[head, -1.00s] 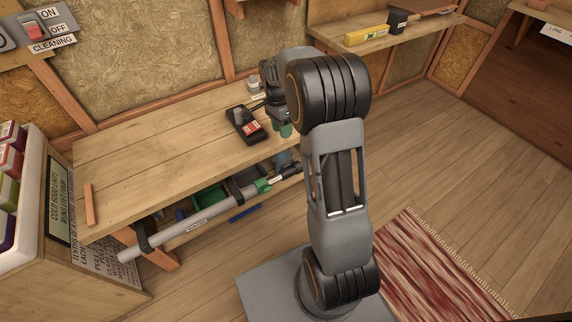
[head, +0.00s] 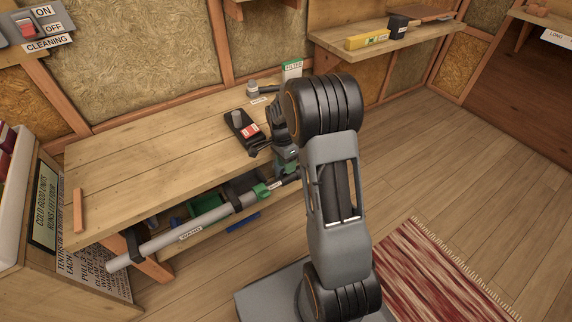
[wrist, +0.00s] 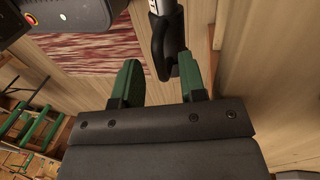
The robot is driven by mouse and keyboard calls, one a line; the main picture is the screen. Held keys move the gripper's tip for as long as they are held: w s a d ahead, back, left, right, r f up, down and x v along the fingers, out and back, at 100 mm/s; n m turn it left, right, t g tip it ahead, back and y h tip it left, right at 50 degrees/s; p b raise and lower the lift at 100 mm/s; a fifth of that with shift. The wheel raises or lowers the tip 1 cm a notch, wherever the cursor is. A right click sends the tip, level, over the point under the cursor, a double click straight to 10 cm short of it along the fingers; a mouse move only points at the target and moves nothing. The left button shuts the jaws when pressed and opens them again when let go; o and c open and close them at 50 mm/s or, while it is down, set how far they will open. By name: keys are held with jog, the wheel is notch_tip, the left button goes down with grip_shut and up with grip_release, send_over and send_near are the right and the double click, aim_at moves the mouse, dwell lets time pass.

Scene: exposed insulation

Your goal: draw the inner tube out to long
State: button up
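A long grey outer tube (head: 212,217) hangs along the front edge of the workbench, held by dark brackets. In the wrist view a dark piece with a white band, likely the inner tube's end (wrist: 166,40), lies beyond and partly between the fingertips. My gripper (wrist: 158,66) is open, its two green fingers apart. It is just above the tube's right end in the head view (head: 287,163). Contact cannot be told.
The workbench (head: 150,160) carries a black device with a red label (head: 243,128) and a wooden stick (head: 80,210). Bins sit beneath it. A sign reading LONG (head: 556,37) is at the far right. Floor (head: 440,150) right of my arm is clear, with a red rug (head: 430,270).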

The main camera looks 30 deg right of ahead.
jog(key=shift+c, duration=0.3)
grip_shut()
dwell(0.3)
